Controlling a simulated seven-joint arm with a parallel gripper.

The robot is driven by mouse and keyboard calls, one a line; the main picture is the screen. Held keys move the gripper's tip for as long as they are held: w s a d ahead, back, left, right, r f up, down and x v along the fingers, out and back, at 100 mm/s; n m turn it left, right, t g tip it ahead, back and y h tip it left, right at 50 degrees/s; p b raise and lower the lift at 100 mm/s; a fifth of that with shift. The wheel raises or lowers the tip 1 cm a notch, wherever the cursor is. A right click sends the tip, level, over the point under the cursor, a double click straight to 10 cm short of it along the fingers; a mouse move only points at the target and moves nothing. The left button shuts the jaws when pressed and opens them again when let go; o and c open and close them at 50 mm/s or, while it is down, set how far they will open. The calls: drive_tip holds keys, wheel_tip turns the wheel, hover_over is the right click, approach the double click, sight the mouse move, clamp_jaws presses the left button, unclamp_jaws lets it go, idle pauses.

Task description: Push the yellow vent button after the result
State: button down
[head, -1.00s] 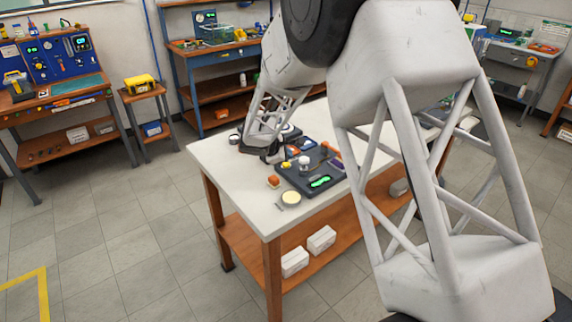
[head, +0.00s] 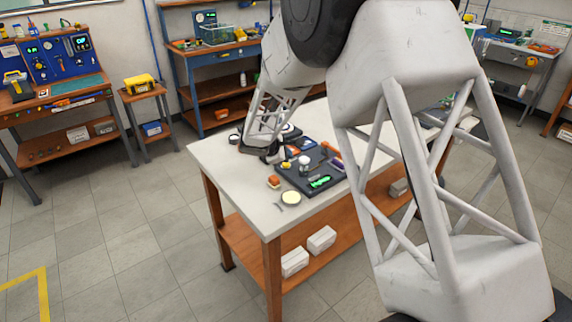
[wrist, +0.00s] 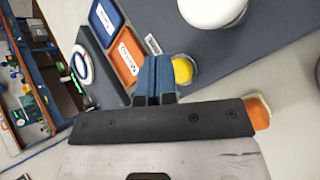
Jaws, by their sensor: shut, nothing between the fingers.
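The yellow vent button (wrist: 182,70) is a round cap in a pale collar on the dark blue-grey panel in the wrist view. It also shows, very small, in the head view (head: 287,165). My gripper (wrist: 154,72) is shut, with its two blue-grey fingers together and nothing between them. Its tips are just left of the button in the wrist view; whether they touch it I cannot tell. The test panel (head: 296,182) lies on the white table with a lit green display (head: 320,182). The display's text is too small to read.
A white knob (wrist: 212,10) stands beyond the button. An orange tile (wrist: 124,56) and a blue tile (wrist: 107,20) are to the left. An orange-topped object (wrist: 258,110) is at right. A pale disc (head: 291,198) lies on the white table (head: 240,190).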

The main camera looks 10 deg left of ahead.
sight(287, 164)
drive_tip(key=shift+f, duration=0.95)
idle(1.1)
drive_tip(key=shift+r, duration=0.15)
idle(0.3)
drive_tip(key=shift+r, duration=0.8)
drive_tip(key=shift+r, duration=0.15)
drive_tip(key=shift+r, duration=2.4)
